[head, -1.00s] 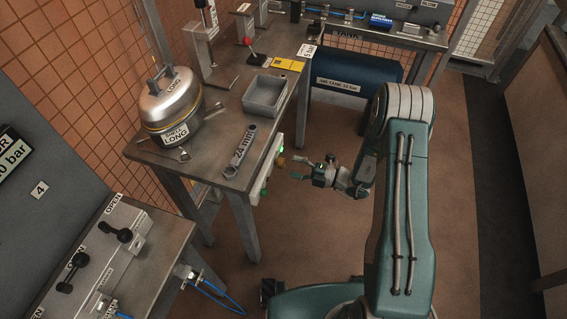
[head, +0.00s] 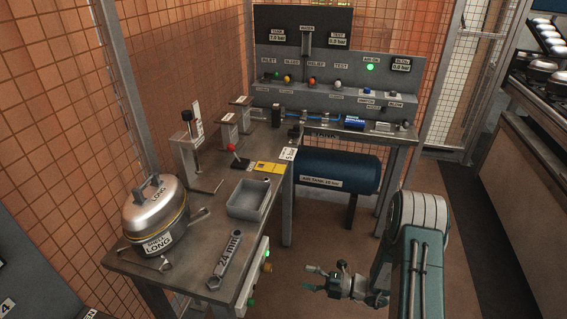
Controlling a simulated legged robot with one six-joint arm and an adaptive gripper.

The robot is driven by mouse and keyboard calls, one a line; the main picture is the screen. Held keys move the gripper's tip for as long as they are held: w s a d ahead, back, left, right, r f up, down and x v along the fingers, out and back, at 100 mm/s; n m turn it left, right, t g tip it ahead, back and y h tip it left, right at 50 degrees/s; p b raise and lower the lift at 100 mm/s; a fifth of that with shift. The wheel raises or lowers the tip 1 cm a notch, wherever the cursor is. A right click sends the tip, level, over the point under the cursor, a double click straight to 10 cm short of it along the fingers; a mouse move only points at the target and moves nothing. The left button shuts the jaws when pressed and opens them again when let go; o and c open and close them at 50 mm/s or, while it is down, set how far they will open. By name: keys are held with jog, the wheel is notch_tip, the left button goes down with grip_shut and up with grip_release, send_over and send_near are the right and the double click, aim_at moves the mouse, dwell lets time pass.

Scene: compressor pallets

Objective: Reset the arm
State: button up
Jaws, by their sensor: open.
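My gripper (head: 312,278) is at the lower right of the head view, with its two fingers apart and pointing left. It is empty. It hangs in free air beside the right side of the workbench (head: 200,250), lower than the bench top. My arm (head: 418,235) is folded, with its thick elbow at the right and the gripper reaching left from behind it.
The bench carries a silver compressor (head: 155,212), a 24 mm wrench (head: 225,260), a grey tray (head: 249,200) and a red-knobbed lever (head: 237,160). A blue air tank (head: 338,172) lies under the rear bench. A control panel (head: 330,75) stands behind. Floor is clear around the gripper.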

jog(key=s+a+r+n+g+h, duration=0.2)
jog(key=s+r+n+g+h, duration=0.25)
jog(key=r+n, duration=0.6)
jog(key=s+a+r+n+g+h, duration=0.25)
jog(key=s+r+n+g, duration=0.2)
jog(key=r+n, duration=0.6)
jog(key=s+d+r+n+t+h, duration=0.4)
jog(key=s+r+n+h, duration=0.1)
jog(key=n, duration=0.6)
jog(key=s+d+r+n+t+h, duration=0.4)
jog(key=s+r+n+h, duration=0.1)
jog(key=n, duration=0.5)
jog(key=shift+s+r+n, duration=0.4)
jog(key=shift+s+r, duration=0.5)
jog(key=shift+s, duration=0.35)
jog(key=shift+a, duration=0.1)
